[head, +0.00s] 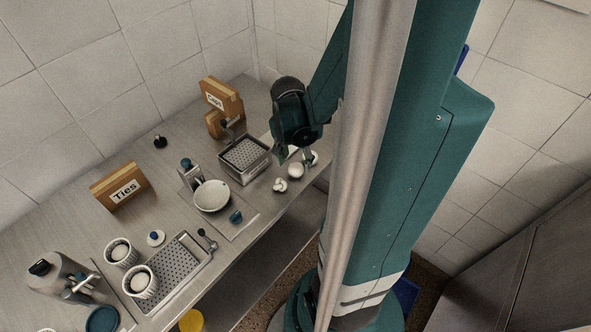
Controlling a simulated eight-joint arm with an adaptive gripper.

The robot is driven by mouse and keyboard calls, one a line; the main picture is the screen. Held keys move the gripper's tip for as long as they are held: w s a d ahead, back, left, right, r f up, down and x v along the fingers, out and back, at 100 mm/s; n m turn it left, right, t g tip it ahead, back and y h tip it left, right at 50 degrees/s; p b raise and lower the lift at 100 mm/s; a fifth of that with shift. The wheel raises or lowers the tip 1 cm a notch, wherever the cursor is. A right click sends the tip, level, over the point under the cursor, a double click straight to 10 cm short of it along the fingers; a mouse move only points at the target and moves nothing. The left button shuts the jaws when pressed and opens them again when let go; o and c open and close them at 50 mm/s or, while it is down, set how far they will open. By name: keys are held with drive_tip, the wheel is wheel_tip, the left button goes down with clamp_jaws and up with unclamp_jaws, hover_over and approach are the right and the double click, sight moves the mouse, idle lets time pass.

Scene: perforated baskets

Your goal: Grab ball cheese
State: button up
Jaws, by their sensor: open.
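Several small white rounded pieces that look like ball cheese lie near the table's front edge in the head view. One ball cheese (296,170) is the roundest and plainest to see. A second, lumpier white piece (280,185) lies to its lower left. A third white piece (314,158) is partly hidden beside my gripper's finger. My gripper (305,155) is open and points down just above and behind these pieces. I see nothing held in it. I cannot tell whether a finger touches a piece.
A perforated metal basket (243,173) stands left of the pieces. Cardboard boxes (120,187) stand at the back. A flat perforated tray (176,268) and white ramekins (118,254) lie at the lower left.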

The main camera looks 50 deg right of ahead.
sight(296, 166)
idle(0.3)
drive_tip(key=shift+w+d+f+b, duration=0.1)
drive_tip(key=shift+d+f+b, duration=0.1)
drive_tip(key=shift+f, duration=0.65)
drive_tip(key=shift+d+f+b, duration=0.1)
drive_tip(key=shift+f+b, duration=0.05)
drive_tip(key=shift+f, duration=0.7)
drive_tip(key=shift+w+d+f+b, duration=0.1)
drive_tip(key=shift+f+b, duration=0.1)
drive_tip(key=shift+f, duration=0.65)
drive_tip(key=c, duration=1)
